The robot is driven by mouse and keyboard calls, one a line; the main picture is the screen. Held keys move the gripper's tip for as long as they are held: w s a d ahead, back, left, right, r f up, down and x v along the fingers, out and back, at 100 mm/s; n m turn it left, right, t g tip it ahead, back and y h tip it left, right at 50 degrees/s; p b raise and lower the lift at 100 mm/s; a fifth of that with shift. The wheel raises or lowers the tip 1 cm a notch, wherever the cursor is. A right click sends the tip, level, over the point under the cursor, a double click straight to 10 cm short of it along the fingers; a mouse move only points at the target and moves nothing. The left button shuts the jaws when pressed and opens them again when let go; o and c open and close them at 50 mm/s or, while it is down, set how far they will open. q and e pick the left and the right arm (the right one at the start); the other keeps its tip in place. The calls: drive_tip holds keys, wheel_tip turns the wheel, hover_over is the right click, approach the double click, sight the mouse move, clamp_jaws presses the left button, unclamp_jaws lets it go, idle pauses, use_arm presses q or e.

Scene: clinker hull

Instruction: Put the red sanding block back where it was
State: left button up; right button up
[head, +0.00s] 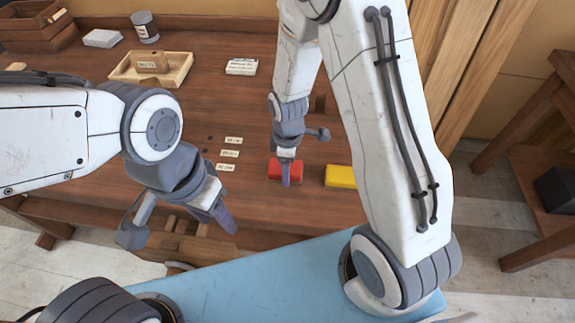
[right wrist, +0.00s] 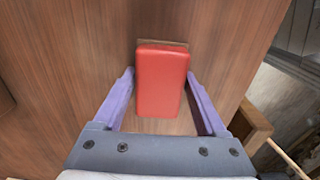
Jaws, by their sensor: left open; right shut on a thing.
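The red sanding block (head: 273,170) is at the front part of the brown workbench (head: 300,205), left of a yellow block (head: 341,176). In the right wrist view the red block (right wrist: 161,80) lies lengthwise between my purple fingers, with a thin brown edge at its far end. My right gripper (head: 286,175) is shut on it from above. I cannot tell whether the block touches the bench or is just above it. My left gripper (head: 224,218) is open and empty over the bench's front edge, left of the red block.
Small pale labels (head: 230,153) lie left of the red block. Farther back are a wooden tray (head: 180,77) with a small box in it, a white box (head: 241,67), a can (head: 145,27) and a wooden crate (head: 38,27). Bare bench lies behind the red block.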

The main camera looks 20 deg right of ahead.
drive_tip(key=shift+f, duration=0.2)
drive_tip(key=o, duration=1.2)
drive_tip(key=shift+o, duration=0.2)
wheel_tip(320, 180, up, 12)
drive_tip(key=b, duration=0.1)
drive_tip(key=s+a+r+m, duration=0.3)
drive_tip(key=s+a, duration=0.1)
drive_tip(key=s, duration=0.5)
drive_tip(key=s+a+r+m+y, duration=0.1)
drive_tip(key=s+a+r+m, duration=0.2)
drive_tip(key=s, duration=0.6)
drive_tip(key=shift+s+a, duration=0.4)
drive_tip(key=shift+r, duration=0.1)
